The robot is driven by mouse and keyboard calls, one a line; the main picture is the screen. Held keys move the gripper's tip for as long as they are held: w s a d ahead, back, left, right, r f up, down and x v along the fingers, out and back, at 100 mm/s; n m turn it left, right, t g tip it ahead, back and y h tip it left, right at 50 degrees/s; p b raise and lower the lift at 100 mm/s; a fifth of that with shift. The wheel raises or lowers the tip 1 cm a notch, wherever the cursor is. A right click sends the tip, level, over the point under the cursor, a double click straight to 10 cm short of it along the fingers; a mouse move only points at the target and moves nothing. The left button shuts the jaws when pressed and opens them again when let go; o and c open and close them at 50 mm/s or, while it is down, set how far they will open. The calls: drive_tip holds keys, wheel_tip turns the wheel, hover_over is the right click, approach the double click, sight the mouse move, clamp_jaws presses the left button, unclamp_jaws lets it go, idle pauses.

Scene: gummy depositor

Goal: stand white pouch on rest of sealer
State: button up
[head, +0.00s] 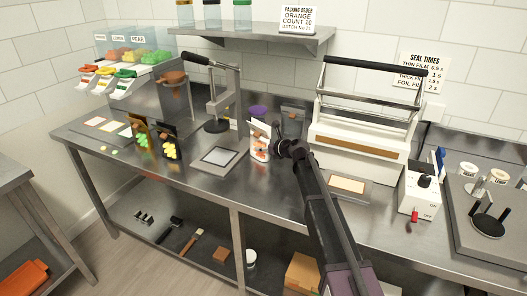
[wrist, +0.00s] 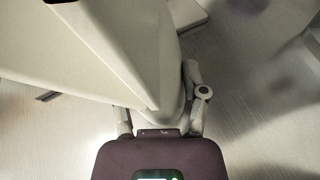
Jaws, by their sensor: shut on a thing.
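The white pouch (head: 260,141) stands roughly upright, slightly tilted, at the middle of the steel bench, with orange pieces showing on its front. My gripper (head: 280,149) is shut on its right side. In the wrist view the pale pouch (wrist: 110,45) fills the upper left, between the fingers (wrist: 165,105). Whether its base touches the bench is hard to tell. The white sealer (head: 372,110) stands to the right of my gripper, with a black handle bar on top and a brown strip along its front. My arm hides part of the bench before it.
A scale (head: 217,157) lies just left of the white pouch. A shelf (head: 255,40) hangs above.

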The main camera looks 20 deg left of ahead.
drive_tip(key=shift+f, duration=0.2)
drive_tip(key=o, duration=1.2)
drive_tip(key=shift+c, duration=0.2)
drive_tip(key=shift+r, duration=0.25)
drive_tip(key=p+v, duration=0.4)
drive_tip(key=v, duration=0.8)
drive_tip(key=shift+p, duration=0.3)
